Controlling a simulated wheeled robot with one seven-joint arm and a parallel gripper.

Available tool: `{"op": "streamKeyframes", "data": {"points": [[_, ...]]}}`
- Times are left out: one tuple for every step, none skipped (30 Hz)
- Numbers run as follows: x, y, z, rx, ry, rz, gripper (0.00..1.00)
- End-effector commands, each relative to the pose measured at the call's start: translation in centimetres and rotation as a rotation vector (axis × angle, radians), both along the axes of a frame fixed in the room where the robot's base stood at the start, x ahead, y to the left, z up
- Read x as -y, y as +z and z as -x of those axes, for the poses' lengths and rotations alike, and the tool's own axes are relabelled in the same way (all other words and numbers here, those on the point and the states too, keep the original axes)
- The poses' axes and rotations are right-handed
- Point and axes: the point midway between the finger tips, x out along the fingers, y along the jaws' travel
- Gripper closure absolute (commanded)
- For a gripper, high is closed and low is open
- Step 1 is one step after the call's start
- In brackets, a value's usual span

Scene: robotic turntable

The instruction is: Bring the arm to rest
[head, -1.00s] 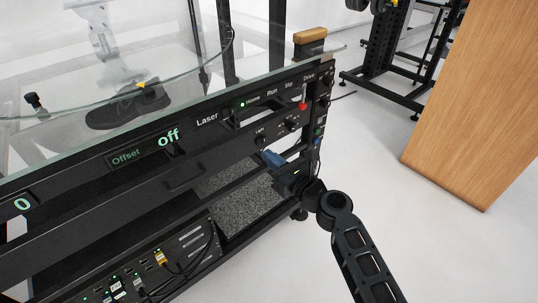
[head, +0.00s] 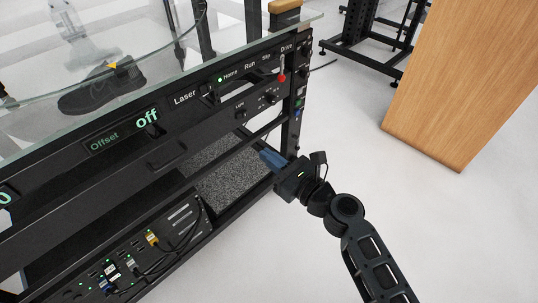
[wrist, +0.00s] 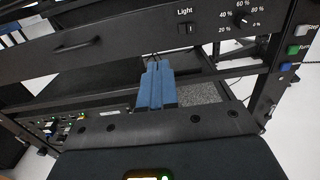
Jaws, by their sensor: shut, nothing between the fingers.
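My gripper (head: 268,157) is in front of the turntable cabinet (head: 105,182), below its control panel, with its blue fingers pointing toward the frame. In the wrist view the blue fingers (wrist: 156,70) lie side by side, shut, with nothing between them. Behind them are the open lower bay and a grey speckled panel. My arm reaches up from the lower right in the head view. Whether the fingertips touch anything is not clear, but no contact shows.
The panel carries a red-tipped lever (head: 282,76), and a light switch (wrist: 187,29) with a dimmer knob (wrist: 241,20). A wooden block (head: 440,90) stands right. Floor between is free.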

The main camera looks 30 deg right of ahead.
Motion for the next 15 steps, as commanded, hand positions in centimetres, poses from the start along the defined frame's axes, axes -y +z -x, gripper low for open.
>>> {"op": "streamKeyframes", "data": {"points": [[0.0, 0.0, 0.0, 0.000, 0.000, 0.000, 1.00], [0.0, 0.0, 0.0, 0.000, 0.000, 0.000, 1.00], [0.0, 0.0, 0.0, 0.000, 0.000, 0.000, 1.00], [0.0, 0.0, 0.0, 0.000, 0.000, 0.000, 1.00], [0.0, 0.0, 0.0, 0.000, 0.000, 0.000, 1.00], [0.0, 0.0, 0.0, 0.000, 0.000, 0.000, 1.00], [0.0, 0.0, 0.0, 0.000, 0.000, 0.000, 1.00], [0.0, 0.0, 0.0, -0.001, 0.000, 0.001, 1.00], [0.0, -0.1, 0.1, -0.002, -0.001, 0.008, 1.00], [0.0, -0.3, 0.4, -0.002, -0.003, 0.020, 1.00], [-0.1, -0.5, 0.7, -0.005, -0.005, 0.039, 1.00], [-0.2, -1.1, 1.5, -0.009, -0.010, 0.078, 1.00], [-0.2, -1.5, 2.2, -0.012, -0.015, 0.120, 1.00], [-0.3, -2.0, 3.0, -0.017, -0.020, 0.170, 1.00], [-0.3, -2.7, 4.5, -0.022, -0.027, 0.252, 1.00]]}}
